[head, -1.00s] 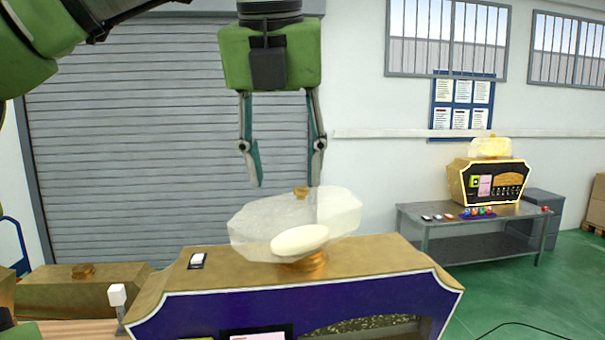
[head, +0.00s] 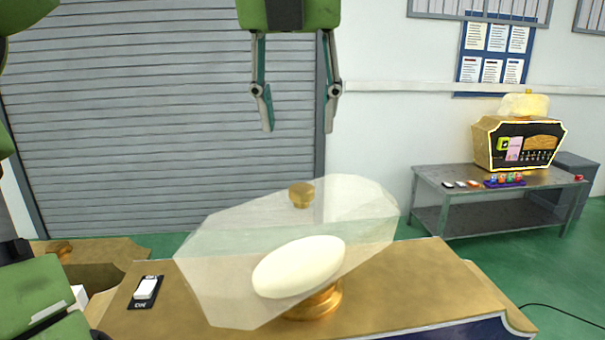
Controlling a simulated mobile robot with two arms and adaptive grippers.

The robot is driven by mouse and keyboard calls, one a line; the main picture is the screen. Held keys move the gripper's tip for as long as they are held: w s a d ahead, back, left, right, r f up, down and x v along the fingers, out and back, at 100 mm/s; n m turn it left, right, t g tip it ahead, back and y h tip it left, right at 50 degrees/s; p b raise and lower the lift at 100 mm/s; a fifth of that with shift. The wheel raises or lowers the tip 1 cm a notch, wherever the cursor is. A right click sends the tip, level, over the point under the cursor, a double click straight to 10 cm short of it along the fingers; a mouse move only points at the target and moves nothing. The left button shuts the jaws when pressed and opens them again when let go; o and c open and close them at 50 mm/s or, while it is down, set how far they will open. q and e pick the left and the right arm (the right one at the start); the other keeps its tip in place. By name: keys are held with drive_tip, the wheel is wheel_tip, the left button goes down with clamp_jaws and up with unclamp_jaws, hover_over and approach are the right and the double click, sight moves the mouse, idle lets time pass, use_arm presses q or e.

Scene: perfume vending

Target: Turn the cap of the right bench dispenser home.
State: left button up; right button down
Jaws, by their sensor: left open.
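A gold dispenser (head: 400,280) fills the lower middle of the head view. On it stands a faceted, see-through bottle (head: 205,262) with a white oval (head: 300,266) on its front and a gold collar below. A small round gold cap (head: 301,194) sits on the bottle's top. My left gripper (head: 297,131) points down, open and empty, with its fingertips above the cap in the picture and apart from it. Whether the cap is fully seated cannot be told. My right gripper is not seen.
A white switch on a black plate (head: 146,291) is on the dispenser's top at left. Another gold dispenser (head: 105,252) stands at the left. At the far right, a grey table (head: 470,178) holds a gold-and-black machine (head: 490,148) and small coloured items. The space around the gripper looks clear.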

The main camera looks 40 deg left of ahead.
use_arm(q)
approach(301, 187)
drive_tip(key=p+x, duration=0.2)
drive_tip(key=x, duration=0.5)
drive_tip(key=shift+w+f, duration=0.1)
drive_tip(key=shift+f, duration=0.2)
drive_tip(key=shift+a+f+p, duration=0.1)
drive_tip(key=shift+f+p, duration=0.2)
drive_tip(key=shift+f, duration=0.1)
drive_tip(key=shift+w+a+f, duration=0.1)
drive_tip(key=shift+f, duration=0.05)
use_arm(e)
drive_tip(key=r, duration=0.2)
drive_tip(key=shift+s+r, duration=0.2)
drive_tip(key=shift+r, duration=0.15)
use_arm(q)
drive_tip(key=c, duration=1.1)
clamp_jaws()
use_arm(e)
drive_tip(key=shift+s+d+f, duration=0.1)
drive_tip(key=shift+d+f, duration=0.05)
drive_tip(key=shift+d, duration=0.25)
